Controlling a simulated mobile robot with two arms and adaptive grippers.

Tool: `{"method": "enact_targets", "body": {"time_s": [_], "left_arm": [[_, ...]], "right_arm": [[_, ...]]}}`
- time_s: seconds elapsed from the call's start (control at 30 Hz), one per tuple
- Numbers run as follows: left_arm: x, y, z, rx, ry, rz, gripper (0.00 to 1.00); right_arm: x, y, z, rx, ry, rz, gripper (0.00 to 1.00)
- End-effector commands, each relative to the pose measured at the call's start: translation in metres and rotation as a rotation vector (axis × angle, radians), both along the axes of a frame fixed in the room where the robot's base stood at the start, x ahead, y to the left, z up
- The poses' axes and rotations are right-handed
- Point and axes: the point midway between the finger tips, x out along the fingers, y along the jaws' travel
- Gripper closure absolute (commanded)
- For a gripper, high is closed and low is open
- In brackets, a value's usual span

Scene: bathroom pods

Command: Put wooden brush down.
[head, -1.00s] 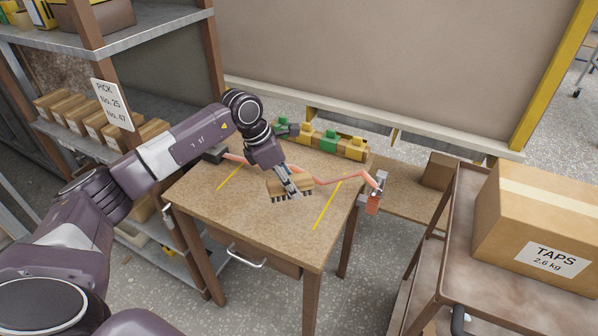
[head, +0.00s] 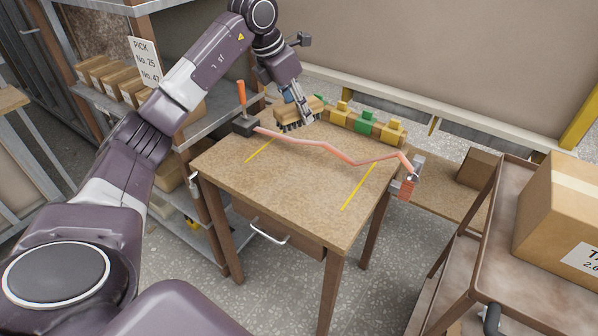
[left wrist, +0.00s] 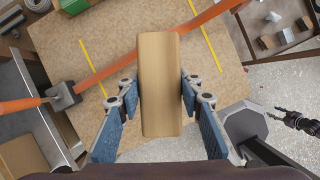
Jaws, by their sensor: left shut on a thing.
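The wooden brush (head: 302,110) has a tan block back and dark bristles facing down. My left gripper (head: 294,97) is shut on it. In the head view the brush is over the back of the wooden table (head: 290,195), near the row of coloured blocks. I cannot tell whether its bristles touch the tabletop. In the left wrist view the brush back (left wrist: 160,85) lies between the two fingers, above an orange-pink bent pipe. A dark gripper (left wrist: 290,118), apparently my right one, shows small at the right edge there; its jaw state is unclear.
The bent pipe (head: 330,150) crosses the table from a dark block with an orange handle (head: 241,98) to a clamp (head: 413,172). Yellow and green-topped blocks (head: 365,123) line the back edge. Table front is clear. A cart with a box (head: 565,215) stands right.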

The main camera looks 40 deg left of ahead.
Motion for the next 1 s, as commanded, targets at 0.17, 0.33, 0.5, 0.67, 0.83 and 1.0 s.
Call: {"method": "enact_targets", "body": {"time_s": [0.17,0.33,0.5,0.67,0.83,1.0], "left_arm": [[-0.002,0.000,-0.047,0.000,0.006,-0.003,0.89],[-0.001,0.000,-0.092,-0.001,0.005,-0.002,0.89],[-0.001,-0.001,-0.124,0.000,0.001,-0.004,0.89],[0.000,-0.001,-0.136,-0.001,-0.001,-0.004,0.89],[-0.001,-0.001,-0.154,0.000,0.002,-0.004,0.89],[0.000,-0.001,-0.177,0.000,0.000,-0.003,0.89]], "right_arm": [[0.000,0.000,0.003,0.000,0.000,0.000,0.56],[0.000,0.001,0.007,0.001,0.000,0.000,0.56],[0.000,0.002,0.010,0.002,0.000,-0.001,0.56],[0.000,0.003,0.011,0.003,0.000,-0.001,0.56],[0.000,0.003,0.013,0.003,0.000,-0.001,0.56],[0.000,0.003,0.016,0.003,0.001,-0.001,0.56]]}}
